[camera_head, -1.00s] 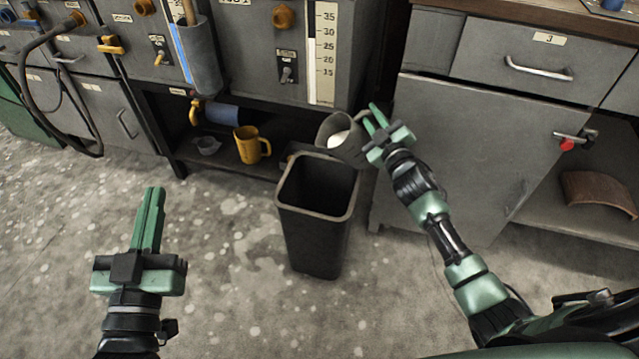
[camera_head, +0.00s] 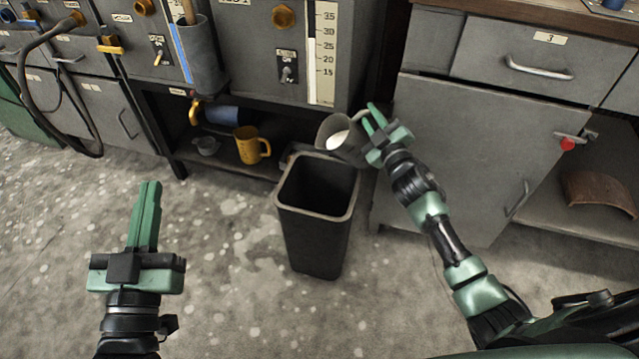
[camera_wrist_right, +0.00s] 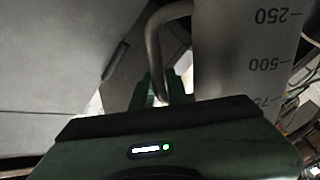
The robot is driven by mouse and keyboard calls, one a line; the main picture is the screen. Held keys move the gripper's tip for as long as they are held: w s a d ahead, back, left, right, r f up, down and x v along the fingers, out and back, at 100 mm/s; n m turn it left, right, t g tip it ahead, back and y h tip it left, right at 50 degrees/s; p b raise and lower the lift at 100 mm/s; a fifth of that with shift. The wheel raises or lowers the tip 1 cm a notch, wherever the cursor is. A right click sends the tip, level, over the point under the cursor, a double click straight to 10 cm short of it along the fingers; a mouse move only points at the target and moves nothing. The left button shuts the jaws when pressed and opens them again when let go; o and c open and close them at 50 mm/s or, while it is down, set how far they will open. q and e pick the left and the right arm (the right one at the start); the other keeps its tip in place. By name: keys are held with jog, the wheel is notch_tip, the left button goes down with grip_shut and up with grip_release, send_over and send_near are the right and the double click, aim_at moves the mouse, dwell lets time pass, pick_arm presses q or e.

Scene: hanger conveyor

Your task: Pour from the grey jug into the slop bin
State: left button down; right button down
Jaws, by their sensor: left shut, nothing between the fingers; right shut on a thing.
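The grey jug (camera_head: 333,136) is tilted to the left above the back right rim of the slop bin, with white contents showing at its mouth. My right gripper (camera_head: 376,120) is shut on the jug's handle. The right wrist view shows the handle (camera_wrist_right: 155,45) between the fingers (camera_wrist_right: 160,88) and the jug's graduated side (camera_wrist_right: 245,60). The slop bin (camera_head: 312,235) is dark, open-topped and upright on the floor. No stream from the jug is visible, and the bin's bottom is hidden in shadow. My left gripper (camera_head: 146,215) is shut and empty over the floor at the left.
A grey cabinet (camera_head: 470,150) stands right of the bin, behind my right arm. The floor (camera_head: 220,240) between my left gripper and the bin is clear.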

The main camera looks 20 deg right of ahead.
pick_arm(q)
jog(key=shift+s+r+t+h, duration=0.2)
jog(key=shift+r+t, duration=0.15)
jog(key=shift+r, duration=0.25)
jog(key=shift+s+r+t+h, duration=0.2)
jog(key=shift+r+t, duration=0.15)
jog(key=shift+r, duration=0.25)
pick_arm(e)
jog(key=shift+a+r+n, duration=0.3)
jog(key=shift+a+n, duration=0.05)
jog(key=shift+n, duration=0.25)
pick_arm(q)
jog(key=shift+s+r+b, duration=0.15)
jog(key=shift+b, duration=0.2)
pick_arm(e)
jog(key=shift+s+a, duration=0.1)
pick_arm(q)
jog(key=shift+s+r+t, duration=0.35)
jog(key=shift+r+t, duration=0.1)
jog(key=shift+r, duration=0.15)
jog(key=shift+s+r+t, duration=0.3)
jog(key=shift+r+t, duration=0.15)
jog(key=shift+r, duration=0.1)
pick_arm(e)
jog(key=shift+a+n+t, duration=0.3)
jog(key=shift+n, duration=0.3)
